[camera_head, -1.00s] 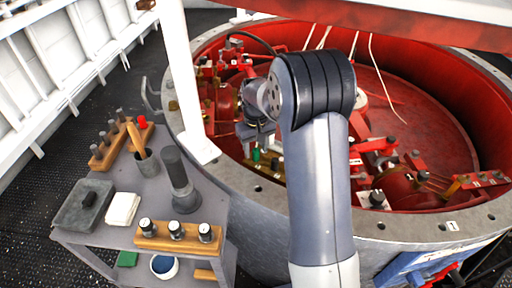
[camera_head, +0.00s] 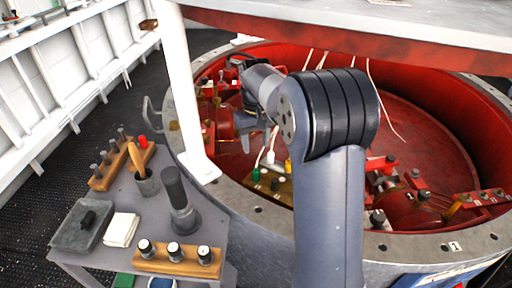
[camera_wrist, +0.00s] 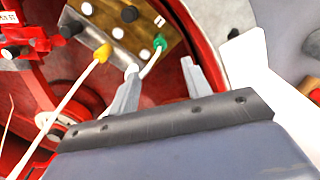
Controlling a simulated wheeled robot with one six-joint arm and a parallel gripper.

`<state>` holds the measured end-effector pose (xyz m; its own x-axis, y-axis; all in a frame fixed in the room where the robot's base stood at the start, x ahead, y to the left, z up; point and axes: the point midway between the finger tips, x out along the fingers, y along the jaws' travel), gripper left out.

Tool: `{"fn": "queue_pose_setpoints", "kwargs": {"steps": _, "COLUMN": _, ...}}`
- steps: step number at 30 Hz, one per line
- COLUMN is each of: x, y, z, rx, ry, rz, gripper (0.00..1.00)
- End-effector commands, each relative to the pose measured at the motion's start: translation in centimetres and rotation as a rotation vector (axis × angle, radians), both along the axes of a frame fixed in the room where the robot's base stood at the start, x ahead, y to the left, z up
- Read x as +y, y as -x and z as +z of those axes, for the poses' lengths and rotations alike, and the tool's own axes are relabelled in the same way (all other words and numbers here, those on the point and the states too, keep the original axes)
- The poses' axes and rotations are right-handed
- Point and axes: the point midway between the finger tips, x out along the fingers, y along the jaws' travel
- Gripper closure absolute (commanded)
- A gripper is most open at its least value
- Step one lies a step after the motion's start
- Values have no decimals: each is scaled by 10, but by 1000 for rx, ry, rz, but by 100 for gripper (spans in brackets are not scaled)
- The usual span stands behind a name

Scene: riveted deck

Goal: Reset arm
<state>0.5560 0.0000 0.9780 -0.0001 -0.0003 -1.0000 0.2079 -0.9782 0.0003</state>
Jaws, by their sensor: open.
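My arm reaches over the rim of a round red-lined well (camera_head: 425,120), bending at a dark ribbed joint. My gripper (camera_wrist: 160,66) shows in the wrist view with its two fingers apart and nothing visibly held between them. Beyond the fingers is a brass plate (camera_wrist: 122,45) with a green plug (camera_wrist: 160,43) and a yellow plug (camera_wrist: 103,53), each with a pale cable. The head view also shows the plate (camera_head: 285,190) inside the well's near side, with the green plug (camera_head: 256,174) and yellow plug (camera_head: 288,166). The fingertips are hard to make out there.
A grey side table (camera_head: 115,235) at the left holds a dark cylindrical tool (camera_head: 180,200), a wooden block with knobs (camera_head: 178,262) and a grey tray (camera_head: 78,230). A white post (camera_head: 187,100) stands between table and well. A pale slab (camera_head: 400,18) overhangs the well's back.

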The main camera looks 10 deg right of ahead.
Motion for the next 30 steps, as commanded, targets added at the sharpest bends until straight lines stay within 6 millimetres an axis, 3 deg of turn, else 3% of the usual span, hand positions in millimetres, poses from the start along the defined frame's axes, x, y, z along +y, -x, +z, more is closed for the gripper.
{"fn": "queue_pose_setpoints", "kwargs": {"steps": 10, "x": 0, "y": 0, "z": -12, "rx": 3, "ry": 0, "rz": 0, "gripper": 53}}
{"fn": "queue_pose_setpoints", "kwargs": {"steps": 22, "x": 0, "y": 1, "z": -83, "rx": 5, "ry": 0, "rz": 0, "gripper": 53}}
{"fn": "queue_pose_setpoints", "kwargs": {"steps": 30, "x": 0, "y": 0, "z": -110, "rx": 1, "ry": 0, "rz": 0, "gripper": 53}}
